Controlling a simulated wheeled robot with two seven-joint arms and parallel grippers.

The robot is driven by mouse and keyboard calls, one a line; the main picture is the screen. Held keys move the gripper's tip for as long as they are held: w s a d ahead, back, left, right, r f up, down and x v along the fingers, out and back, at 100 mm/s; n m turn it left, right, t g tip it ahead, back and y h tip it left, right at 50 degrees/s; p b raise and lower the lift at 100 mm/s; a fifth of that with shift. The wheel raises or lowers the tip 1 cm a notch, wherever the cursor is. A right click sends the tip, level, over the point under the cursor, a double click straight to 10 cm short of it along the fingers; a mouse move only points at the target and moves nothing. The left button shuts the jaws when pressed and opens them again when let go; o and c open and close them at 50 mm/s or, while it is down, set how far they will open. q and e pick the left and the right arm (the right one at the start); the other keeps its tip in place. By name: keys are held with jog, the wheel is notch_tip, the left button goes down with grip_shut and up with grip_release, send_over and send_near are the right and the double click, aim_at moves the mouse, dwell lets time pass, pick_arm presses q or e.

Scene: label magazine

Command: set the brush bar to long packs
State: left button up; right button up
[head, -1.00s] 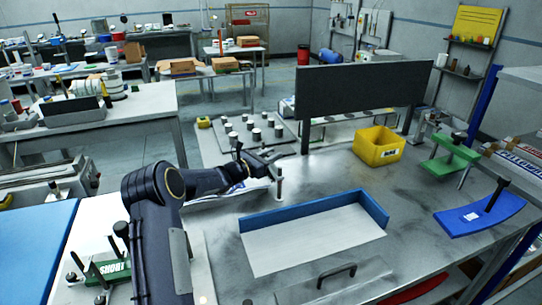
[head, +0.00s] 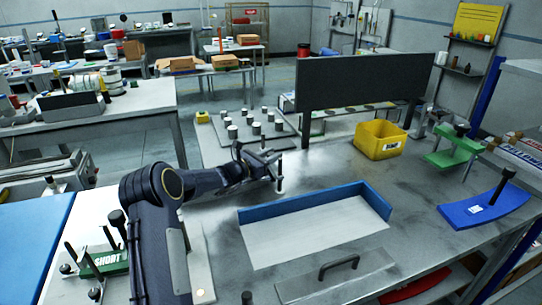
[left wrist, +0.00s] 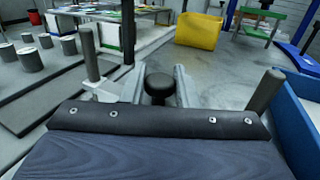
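My left gripper (head: 268,162) reaches over the bench behind the blue-walled tray (head: 318,210). In the left wrist view the left gripper (left wrist: 160,78) has its fingers apart around a round black knob (left wrist: 158,88); I cannot tell if they touch it. A dark post stands on each side, the left post (left wrist: 90,55) and the right post (left wrist: 265,92). One metal post (head: 279,182) shows beside the gripper in the head view. The brush bar cannot be made out clearly; my arm covers part of that area. A green piece marked SHORT (head: 108,262) is at lower left. My right gripper is out of view.
A yellow bin (head: 380,142), a green stand (head: 450,150) and a blue curved plate (head: 482,212) are at the right. A dark upright panel (head: 362,82) stands behind. Several cylinders (head: 256,128) stand on a grey plate beyond. A handled plate (head: 338,272) lies in front.

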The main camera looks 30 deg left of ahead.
pick_arm(q)
jog(key=o, duration=0.4)
jog(key=shift+f, duration=0.15)
jog(key=shift+c, duration=0.2)
jog(key=shift+s, duration=0.1)
jog(key=shift+s+a, duration=0.2)
jog(key=shift+s, duration=0.1)
jog(key=b+v, duration=0.1)
jog(key=v, duration=0.6)
jog(key=shift+d+b, duration=0.1)
jog(key=shift+b, duration=0.2)
